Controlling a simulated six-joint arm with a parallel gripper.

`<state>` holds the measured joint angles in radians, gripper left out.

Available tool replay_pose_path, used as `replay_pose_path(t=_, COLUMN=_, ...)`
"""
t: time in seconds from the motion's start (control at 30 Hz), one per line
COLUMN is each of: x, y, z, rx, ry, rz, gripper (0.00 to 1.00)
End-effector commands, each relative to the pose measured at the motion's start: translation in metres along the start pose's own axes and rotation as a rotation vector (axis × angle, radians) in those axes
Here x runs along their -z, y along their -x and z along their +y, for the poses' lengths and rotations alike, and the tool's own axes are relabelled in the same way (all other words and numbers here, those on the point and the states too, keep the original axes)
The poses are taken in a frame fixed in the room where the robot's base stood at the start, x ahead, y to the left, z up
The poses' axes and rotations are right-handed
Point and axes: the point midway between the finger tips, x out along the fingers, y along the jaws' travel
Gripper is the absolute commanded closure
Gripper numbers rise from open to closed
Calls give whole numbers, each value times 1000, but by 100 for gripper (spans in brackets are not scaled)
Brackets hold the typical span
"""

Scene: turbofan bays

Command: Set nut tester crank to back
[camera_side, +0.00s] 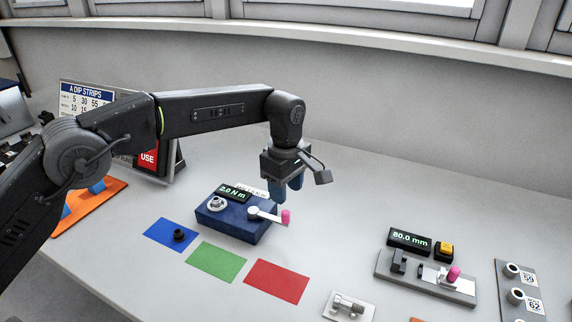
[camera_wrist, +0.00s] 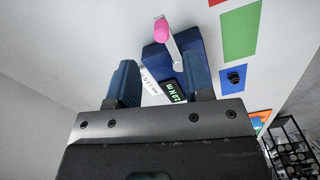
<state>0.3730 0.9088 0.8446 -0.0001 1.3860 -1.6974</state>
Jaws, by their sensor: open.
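The nut tester is a dark blue box (camera_side: 232,224) with a small display reading 2.0 N m (camera_side: 235,192) and a pale round socket (camera_side: 216,203) on top. Its white crank (camera_side: 266,214) points right in the side view and ends in a pink knob (camera_side: 286,216). In the wrist view the crank (camera_wrist: 174,48) runs up from its pivot to the pink knob (camera_wrist: 162,28). My gripper (camera_side: 286,194) hangs above and behind the box, its blue fingers apart and empty. In the wrist view, the gripper (camera_wrist: 161,66) touches neither crank nor knob. A label behind the box is partly hidden.
The table behind the tester is clear to the right.

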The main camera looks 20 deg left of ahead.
Motion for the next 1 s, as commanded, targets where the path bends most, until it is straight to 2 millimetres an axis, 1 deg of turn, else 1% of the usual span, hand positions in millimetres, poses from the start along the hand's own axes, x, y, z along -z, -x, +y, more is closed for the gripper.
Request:
replay_pose_path(t=0.03, x=0, y=13, z=0, rx=-4, ry=0, rz=0, gripper=54)
replay_pose_path(t=0.1, x=0, y=27, z=1, rx=-4, ry=0, rz=0, gripper=54)
replay_pose_path(t=0.2, x=0, y=44, z=0, rx=-3, ry=0, rz=0, gripper=54)
replay_pose_path(t=0.37, x=0, y=59, z=0, rx=-1, ry=1, rz=0, gripper=54)
replay_pose_path(t=0.5, x=0, y=64, z=0, rx=1, ry=1, rz=0, gripper=54)
replay_pose_path(t=1.0, x=1, y=66, z=0, rx=0, ry=-2, rz=0, gripper=54)
